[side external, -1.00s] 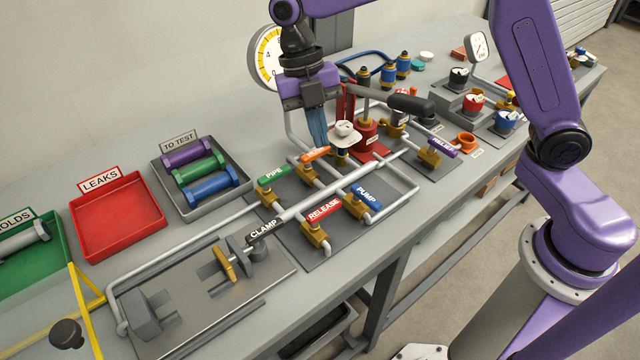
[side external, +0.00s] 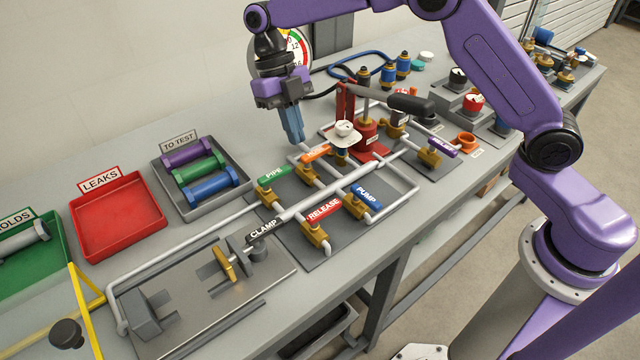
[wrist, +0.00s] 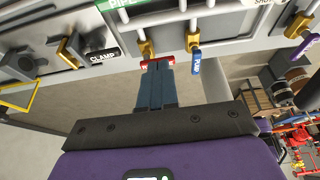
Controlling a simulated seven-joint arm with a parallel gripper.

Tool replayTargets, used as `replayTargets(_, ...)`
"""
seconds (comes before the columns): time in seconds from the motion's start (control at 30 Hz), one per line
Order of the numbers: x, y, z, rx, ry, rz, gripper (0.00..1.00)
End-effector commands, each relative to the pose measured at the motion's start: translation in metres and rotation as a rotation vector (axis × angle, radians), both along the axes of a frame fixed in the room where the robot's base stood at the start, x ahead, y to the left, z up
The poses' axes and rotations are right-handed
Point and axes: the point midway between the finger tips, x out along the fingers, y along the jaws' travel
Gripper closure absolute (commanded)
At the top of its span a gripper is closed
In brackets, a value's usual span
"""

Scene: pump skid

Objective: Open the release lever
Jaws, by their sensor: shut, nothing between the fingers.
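The release lever (side external: 323,210) is a red handle labelled RELEASE on a brass valve at the front of the pipe panel. It lies across the pipe run, left of the blue PUMP lever (side external: 367,197). In the wrist view the red lever (wrist: 144,62) shows just past my fingertips, partly hidden by them. My gripper (side external: 297,141) has blue fingers pointing down, shut and empty. The fingers also show in the wrist view (wrist: 157,65).
A green PIPE lever (side external: 274,173) and a white knob (side external: 344,130) are nearby. A hand pump with a black grip (side external: 410,104) stands right of my gripper. The clamp fixture (side external: 230,262) is at front left. A grey tray (side external: 197,212) and red tray (side external: 118,222) lie left.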

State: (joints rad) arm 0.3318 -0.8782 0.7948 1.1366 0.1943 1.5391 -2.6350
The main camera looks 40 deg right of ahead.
Motion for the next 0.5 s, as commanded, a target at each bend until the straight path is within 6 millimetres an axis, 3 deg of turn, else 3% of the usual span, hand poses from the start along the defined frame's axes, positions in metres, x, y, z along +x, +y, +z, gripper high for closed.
replayTargets(0.17,-0.009,-0.001,-0.02,-0.003,0.005,0.0,1.0)
replayTargets(0.5,-0.032,-0.001,-0.079,-0.004,0.005,-0.001,1.0)
